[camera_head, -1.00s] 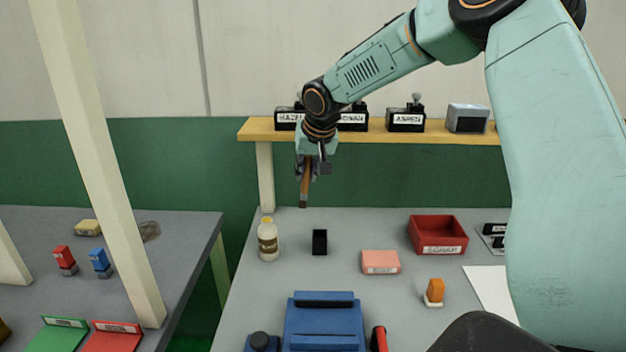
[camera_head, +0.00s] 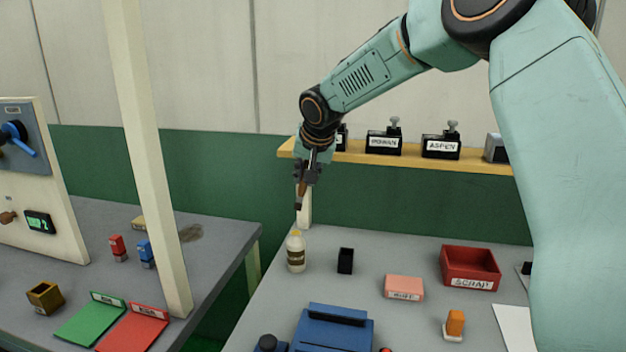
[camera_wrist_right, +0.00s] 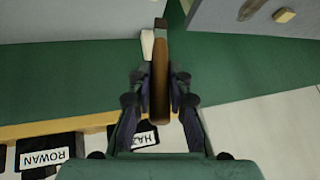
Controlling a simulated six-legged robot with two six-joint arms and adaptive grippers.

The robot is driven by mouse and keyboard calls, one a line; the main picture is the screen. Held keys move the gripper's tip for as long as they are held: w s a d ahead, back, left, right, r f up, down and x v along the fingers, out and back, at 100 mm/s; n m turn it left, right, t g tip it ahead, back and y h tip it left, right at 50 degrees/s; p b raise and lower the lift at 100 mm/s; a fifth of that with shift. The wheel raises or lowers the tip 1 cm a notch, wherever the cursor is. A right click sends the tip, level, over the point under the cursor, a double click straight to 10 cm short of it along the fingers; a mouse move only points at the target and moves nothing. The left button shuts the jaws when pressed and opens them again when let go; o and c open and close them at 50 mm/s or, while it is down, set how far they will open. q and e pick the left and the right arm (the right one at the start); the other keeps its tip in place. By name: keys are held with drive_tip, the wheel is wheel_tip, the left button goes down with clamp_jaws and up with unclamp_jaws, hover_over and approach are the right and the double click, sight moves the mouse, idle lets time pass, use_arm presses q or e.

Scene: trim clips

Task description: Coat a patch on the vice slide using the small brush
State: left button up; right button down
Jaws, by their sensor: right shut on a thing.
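My right gripper (camera_head: 306,174) is shut on the small brush (camera_head: 301,192), which hangs bristle end down. The brush's brown handle also shows between the fingers in the right wrist view (camera_wrist_right: 160,85). The brush tip is in the air, above a white bottle (camera_head: 296,253) with a yellow top and brown label; I cannot tell the exact gap. The blue vice (camera_head: 333,330) is at the bottom of the head view, partly cut off by the frame edge. My left gripper is not in view.
A black holder (camera_head: 345,261), a pink block (camera_head: 404,287), an orange-handled item (camera_head: 455,323) and a red scrap tray (camera_head: 470,268) stand on the grey bench. A wooden shelf (camera_head: 400,157) with labelled black blocks is behind. A pale post (camera_head: 150,160) rises at the left bench.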

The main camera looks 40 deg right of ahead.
sight(303, 195)
drive_tip(key=shift+w+a+r, duration=0.1)
drive_tip(key=shift+a, duration=0.15)
drive_tip(key=shift+m, duration=0.3)
drive_tip(key=shift+w+d+f+t, duration=0.2)
drive_tip(key=shift+d+t, duration=0.1)
drive_tip(key=shift+d, duration=0.15)
drive_tip(key=shift+w+f, duration=0.1)
drive_tip(key=shift+f, duration=0.05)
drive_tip(key=shift+a+f+b, duration=0.4)
drive_tip(key=shift+f+b, duration=0.2)
drive_tip(key=f, duration=0.1)
drive_tip(key=f+b, duration=0.2)
drive_tip(key=shift+d+f, duration=0.3)
drive_tip(key=shift+f, duration=0.35)
drive_tip(key=shift+a+f+b, duration=0.1)
drive_tip(key=shift+a+b, duration=0.05)
drive_tip(key=shift+b, duration=0.15)
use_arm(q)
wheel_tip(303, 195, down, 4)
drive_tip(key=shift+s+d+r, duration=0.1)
use_arm(e)
drive_tip(key=shift+a, duration=0.1)
